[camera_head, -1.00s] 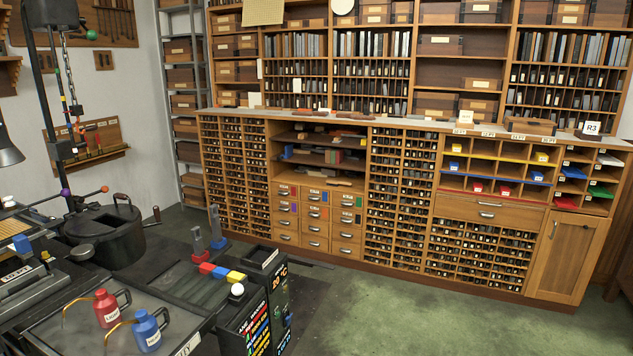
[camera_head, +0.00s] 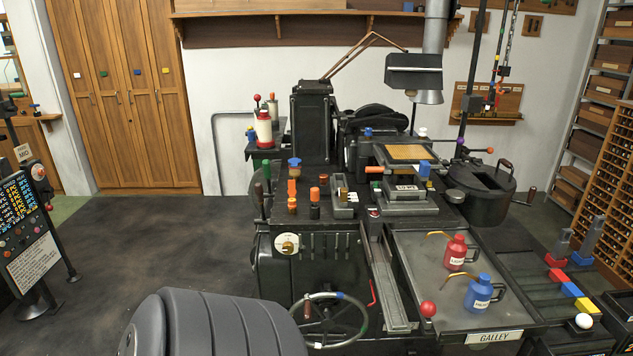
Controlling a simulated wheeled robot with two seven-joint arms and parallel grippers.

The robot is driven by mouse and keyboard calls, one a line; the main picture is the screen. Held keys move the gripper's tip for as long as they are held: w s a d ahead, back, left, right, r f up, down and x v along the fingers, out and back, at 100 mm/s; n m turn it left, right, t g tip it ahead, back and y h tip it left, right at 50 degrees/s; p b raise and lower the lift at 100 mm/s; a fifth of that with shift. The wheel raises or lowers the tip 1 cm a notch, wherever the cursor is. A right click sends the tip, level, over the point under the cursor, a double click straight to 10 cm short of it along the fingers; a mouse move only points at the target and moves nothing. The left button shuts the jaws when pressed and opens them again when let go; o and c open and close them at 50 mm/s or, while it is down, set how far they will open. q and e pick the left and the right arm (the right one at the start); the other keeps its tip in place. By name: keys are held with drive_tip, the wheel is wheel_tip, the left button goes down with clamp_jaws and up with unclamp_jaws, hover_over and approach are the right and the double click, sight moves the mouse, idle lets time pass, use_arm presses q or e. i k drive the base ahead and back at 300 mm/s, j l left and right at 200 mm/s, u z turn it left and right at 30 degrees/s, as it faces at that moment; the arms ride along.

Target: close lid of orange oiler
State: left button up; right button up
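Several small orange-topped items stand on the black casting machine (camera_head: 300,222) in the middle of the view. One has an upright orange top (camera_head: 292,188), and another dark one with an orange top (camera_head: 314,195) stands to its right. A small orange-brown pot with a blue top (camera_head: 294,168) stands behind them. I cannot tell which of these is the orange oiler, nor whether its lid is open; they are too small. Neither of my grippers is in view.
A red can (camera_head: 456,253) and a blue can (camera_head: 480,293) stand on the galley tray (camera_head: 420,265) at right. A handwheel (camera_head: 333,321) sticks out at the machine's front. A control panel (camera_head: 25,225) stands at far left. Dark floor (camera_head: 150,240) left of the machine is clear.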

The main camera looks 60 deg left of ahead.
sight(291, 191)
drive_tip(key=u, duration=2.25)
